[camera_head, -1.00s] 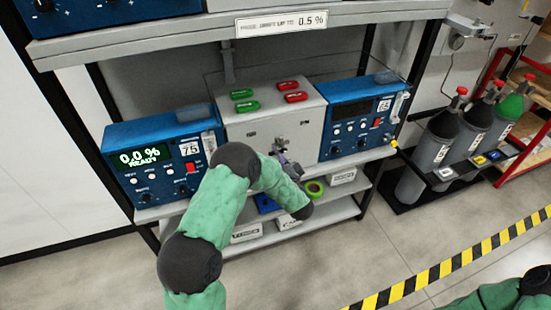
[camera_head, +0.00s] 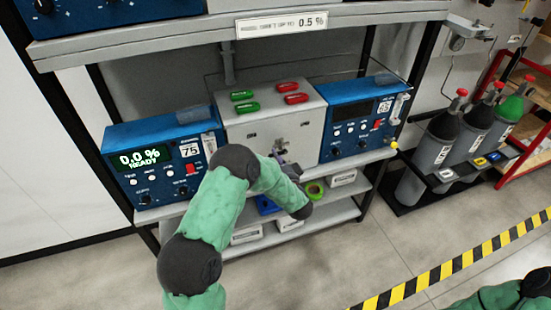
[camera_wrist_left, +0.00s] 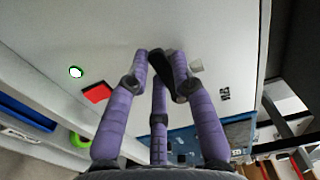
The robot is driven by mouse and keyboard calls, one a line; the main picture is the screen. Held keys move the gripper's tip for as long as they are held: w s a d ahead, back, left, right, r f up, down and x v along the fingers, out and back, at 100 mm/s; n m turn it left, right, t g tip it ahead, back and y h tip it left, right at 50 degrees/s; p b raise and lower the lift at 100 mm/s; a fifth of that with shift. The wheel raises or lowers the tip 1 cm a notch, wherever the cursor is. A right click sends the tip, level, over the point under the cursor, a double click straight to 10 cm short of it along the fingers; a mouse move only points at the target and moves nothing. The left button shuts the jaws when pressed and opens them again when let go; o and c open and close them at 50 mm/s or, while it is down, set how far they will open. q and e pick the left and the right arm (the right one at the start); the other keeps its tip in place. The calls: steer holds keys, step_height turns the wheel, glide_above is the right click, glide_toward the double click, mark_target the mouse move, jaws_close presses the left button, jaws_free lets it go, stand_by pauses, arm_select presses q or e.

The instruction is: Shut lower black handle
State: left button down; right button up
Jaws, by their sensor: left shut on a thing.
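The grey panel box (camera_head: 246,137) stands between two blue analysers on the shelf. My left gripper (camera_head: 281,148) is at the lower part of its front face, with my green arm reaching in from below. In the left wrist view, the purple fingers of my left gripper (camera_wrist_left: 161,65) are closed around a small black handle (camera_wrist_left: 164,62) on the pale panel. The fingers hide part of the handle; in the head view it is too small and covered to make out. My right gripper is out of view; only part of my right arm shows at the lower right corner.
A left blue analyser (camera_head: 150,185) reads 0.0 % READY; a right blue analyser (camera_head: 352,135) has a dark display. Red and green handles (camera_head: 241,94) lie on the box top. Gas cylinders (camera_head: 434,150) stand at right.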

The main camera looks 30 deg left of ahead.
arm_select(q)
steer(key=shift+w+d+f+n+b, duration=0.55)
steer(key=shift+n+b, duration=0.55)
steer(key=shift+n, duration=1.75)
steer(key=shift+w+d+f+n+b, duration=0.5)
steer(key=shift+n+b, duration=0.55)
steer(key=shift+n, duration=1.85)
steer(key=shift+w+d+f+n+b, duration=0.55)
steer(key=shift+n+b, duration=0.55)
steer(key=shift+n, duration=1.75)
steer(key=shift+a+f, duration=0.1)
steer(key=shift+f, duration=0.05)
steer(key=c, duration=1)
jaws_free()
steer(key=shift+c, duration=0.2)
steer(key=shift+w, duration=0.1)
